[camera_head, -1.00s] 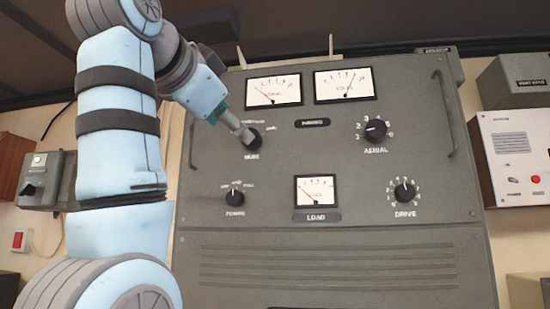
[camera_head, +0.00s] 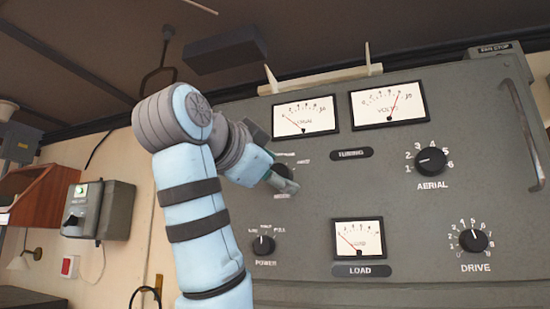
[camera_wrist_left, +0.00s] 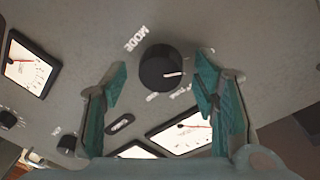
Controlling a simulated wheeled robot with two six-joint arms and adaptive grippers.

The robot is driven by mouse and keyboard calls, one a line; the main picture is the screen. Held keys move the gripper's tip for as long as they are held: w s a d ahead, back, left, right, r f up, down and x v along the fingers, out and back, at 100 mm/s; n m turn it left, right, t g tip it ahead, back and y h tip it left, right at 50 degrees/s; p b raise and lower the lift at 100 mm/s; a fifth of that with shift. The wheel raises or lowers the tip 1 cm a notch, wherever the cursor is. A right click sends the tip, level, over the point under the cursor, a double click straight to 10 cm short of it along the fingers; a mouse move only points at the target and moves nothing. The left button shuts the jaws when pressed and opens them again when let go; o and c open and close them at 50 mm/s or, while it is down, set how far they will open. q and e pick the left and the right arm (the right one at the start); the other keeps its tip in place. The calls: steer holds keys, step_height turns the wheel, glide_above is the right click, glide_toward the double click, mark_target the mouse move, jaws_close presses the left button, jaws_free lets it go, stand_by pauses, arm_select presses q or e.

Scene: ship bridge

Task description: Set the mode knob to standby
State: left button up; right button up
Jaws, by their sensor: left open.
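The mode knob (camera_wrist_left: 165,69) is a round black knob with a white pointer line on a grey panel. In the left wrist view it lies between and ahead of the two spread teal fingers of my left gripper (camera_wrist_left: 164,92), with gaps on both sides. The word MODE shows beside it, upside down to the view; the small position labels are too blurred to read. In the head view my left gripper (camera_head: 284,182) is in front of the panel and partly hides the mode knob (camera_head: 283,170). My right gripper is not in view.
The grey panel (camera_head: 310,210) also carries the power knob (camera_head: 263,245), aerial knob (camera_head: 431,161), drive knob (camera_head: 473,240), several meters, and a handle (camera_head: 527,135) at its right edge. A grey wall box (camera_head: 98,210) hangs to the left.

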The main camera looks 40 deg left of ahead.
arm_select(q)
steer(key=shift+s+d, duration=0.1)
steer(key=shift+s, duration=0.3)
steer(key=c, duration=1.2)
steer(key=shift+o, duration=0.2)
steer(key=shift+r+m, duration=0.1)
steer(key=shift+m, duration=0.2)
steer(key=shift+r+m+g, duration=0.1)
steer(key=shift+m+g, duration=0.4)
steer(key=shift+m, duration=2.9)
steer(key=o, duration=1.2)
steer(key=shift+w, duration=0.15)
steer(key=shift+c, duration=0.2)
